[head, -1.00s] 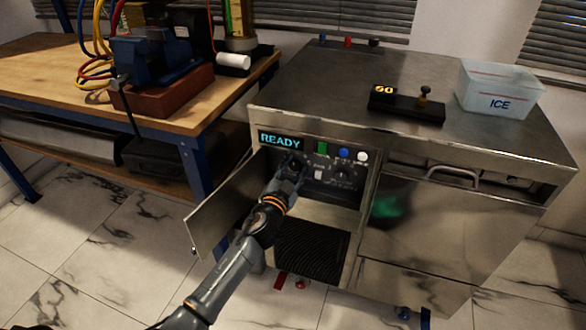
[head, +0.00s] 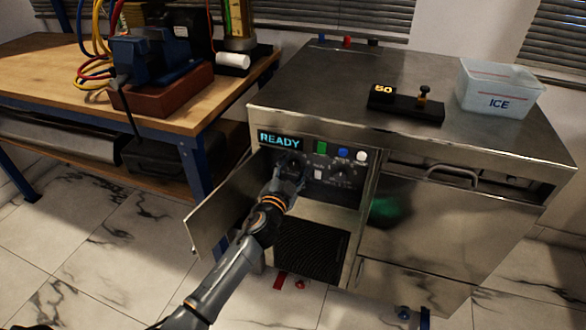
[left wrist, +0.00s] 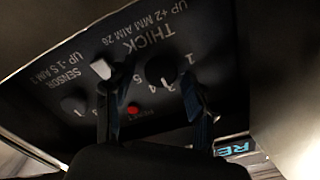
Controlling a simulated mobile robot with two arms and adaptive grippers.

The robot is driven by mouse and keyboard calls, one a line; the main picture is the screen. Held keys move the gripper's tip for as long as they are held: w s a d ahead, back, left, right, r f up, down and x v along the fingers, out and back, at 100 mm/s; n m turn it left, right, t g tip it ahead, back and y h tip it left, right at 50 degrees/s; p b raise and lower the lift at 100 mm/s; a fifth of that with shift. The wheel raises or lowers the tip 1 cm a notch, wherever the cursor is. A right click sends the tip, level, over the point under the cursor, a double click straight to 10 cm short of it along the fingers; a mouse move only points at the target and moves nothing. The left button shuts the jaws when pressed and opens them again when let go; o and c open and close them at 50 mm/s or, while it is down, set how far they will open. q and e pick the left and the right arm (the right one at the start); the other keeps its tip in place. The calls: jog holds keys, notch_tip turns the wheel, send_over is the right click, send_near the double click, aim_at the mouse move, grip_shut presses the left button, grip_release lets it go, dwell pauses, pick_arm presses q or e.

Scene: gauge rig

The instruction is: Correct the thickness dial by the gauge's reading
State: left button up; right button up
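The thickness dial (left wrist: 161,70) is a round black knob under upside-down "THICK, UP +2 MM AIM 28" lettering in the left wrist view. My left gripper (left wrist: 148,95) is open, its two dark fingers apart, with the dial just beyond and nearer the right-hand finger. I see no contact. In the head view my left gripper (head: 289,170) is at the left of the control panel and largely hides the dial. The gauge (head: 405,105) is a black block on the steel top with an orange reading, perhaps "60" or "50". My right gripper is not in view.
A lit READY display (head: 280,140) is above the dial. A second dial, marked SENSOR (left wrist: 73,103), and a white switch (left wrist: 101,68) are close by. The open cabinet door (head: 222,215) flanks my arm. An ICE bin (head: 498,90) stands on the top.

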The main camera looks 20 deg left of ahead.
pick_arm(q)
jog(key=shift+s+f, duration=0.1)
jog(key=shift+s, duration=0.1)
jog(key=s, duration=1.1)
jog(key=shift+s+a, duration=0.2)
jog(key=shift+s, duration=0.1)
